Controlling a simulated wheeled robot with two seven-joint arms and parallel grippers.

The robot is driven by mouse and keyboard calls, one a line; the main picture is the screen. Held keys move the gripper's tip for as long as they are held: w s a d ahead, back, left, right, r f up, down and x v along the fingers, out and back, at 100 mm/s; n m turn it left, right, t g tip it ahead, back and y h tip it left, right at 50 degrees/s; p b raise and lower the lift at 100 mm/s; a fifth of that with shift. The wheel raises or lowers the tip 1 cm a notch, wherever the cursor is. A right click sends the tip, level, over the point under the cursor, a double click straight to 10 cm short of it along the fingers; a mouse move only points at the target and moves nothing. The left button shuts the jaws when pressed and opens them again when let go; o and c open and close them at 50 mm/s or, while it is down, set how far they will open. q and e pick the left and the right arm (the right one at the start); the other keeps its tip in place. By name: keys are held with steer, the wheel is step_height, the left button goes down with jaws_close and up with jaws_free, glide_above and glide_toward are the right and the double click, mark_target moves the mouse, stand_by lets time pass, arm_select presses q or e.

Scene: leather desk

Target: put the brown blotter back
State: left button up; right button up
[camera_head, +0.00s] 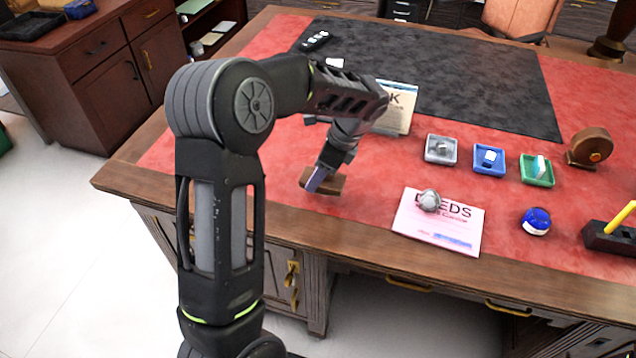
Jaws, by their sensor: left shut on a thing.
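The brown blotter (332,186) looks like a small brown wooden block, low over the red leather near the desk's front left edge. My left gripper (318,179) reaches down to it from above and is shut on it. The gripper hides part of the block, and I cannot tell whether its underside touches the leather. My right gripper is not in view.
A card (398,108) stands behind my left wrist. Grey (441,160), blue (478,171) and green (527,180) trays hold small items. A deeds paper (440,236) lies under a grey lump (429,201). A blue paperweight (536,221) and brown dispenser-like object (590,147) stand right.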

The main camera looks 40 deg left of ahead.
arm_select(q)
steer(key=shift+f, duration=1.9)
steer(key=shift+f, duration=0.15)
steer(key=o, duration=1.3)
